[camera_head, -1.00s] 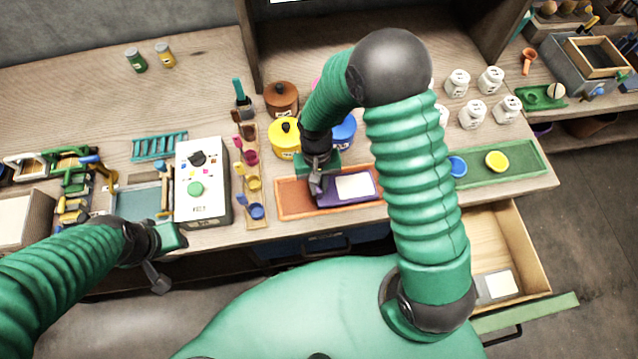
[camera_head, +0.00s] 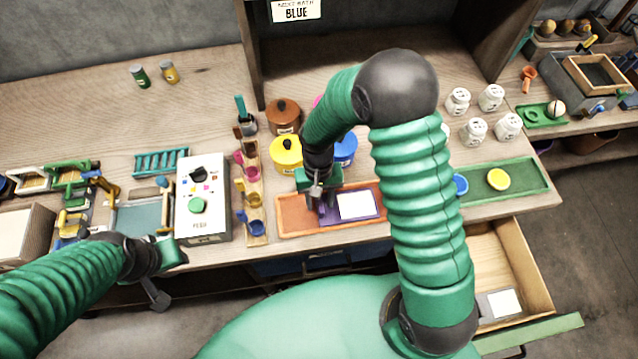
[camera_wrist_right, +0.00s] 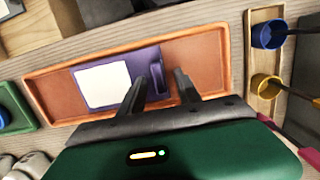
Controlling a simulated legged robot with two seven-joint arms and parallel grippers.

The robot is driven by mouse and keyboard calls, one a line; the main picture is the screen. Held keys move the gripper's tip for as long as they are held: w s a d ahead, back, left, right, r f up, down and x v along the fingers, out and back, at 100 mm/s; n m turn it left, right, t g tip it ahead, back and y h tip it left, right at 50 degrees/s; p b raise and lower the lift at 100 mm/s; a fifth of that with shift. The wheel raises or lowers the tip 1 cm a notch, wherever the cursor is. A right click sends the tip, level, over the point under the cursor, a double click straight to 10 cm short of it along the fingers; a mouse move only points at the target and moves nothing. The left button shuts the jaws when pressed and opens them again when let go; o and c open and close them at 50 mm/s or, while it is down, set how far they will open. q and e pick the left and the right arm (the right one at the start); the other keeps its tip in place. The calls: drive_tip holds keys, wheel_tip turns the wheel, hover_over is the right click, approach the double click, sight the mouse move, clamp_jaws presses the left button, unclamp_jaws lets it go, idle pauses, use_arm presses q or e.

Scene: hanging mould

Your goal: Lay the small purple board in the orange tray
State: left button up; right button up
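The small purple board (camera_head: 367,213), with a white sheet on it, lies flat in the orange tray (camera_head: 296,224), toward the tray's right half. In the right wrist view, the board (camera_wrist_right: 148,60) has a raised purple grip near its end, and the tray's bare floor (camera_wrist_right: 202,58) shows beside it. My right gripper (camera_wrist_right: 160,76) is open, its two dark fingers apart on either side of the raised grip, with visible gaps. In the head view my right gripper (camera_head: 322,205) is over the board's left end. My left gripper (camera_head: 165,275) is by the table's front edge, fingers unclear.
A white box with a green button (camera_head: 203,200) and a rack of coloured scoops (camera_head: 253,200) stand left of the tray. Yellow (camera_head: 287,157), brown and blue pots stand behind it. A green tray (camera_head: 525,178) is at right, above an open drawer (camera_head: 510,262).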

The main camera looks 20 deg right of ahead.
wheel_tip(320, 180, up, 15)
drive_tip(key=w, duration=0.2)
drive_tip(key=shift+d, duration=0.25)
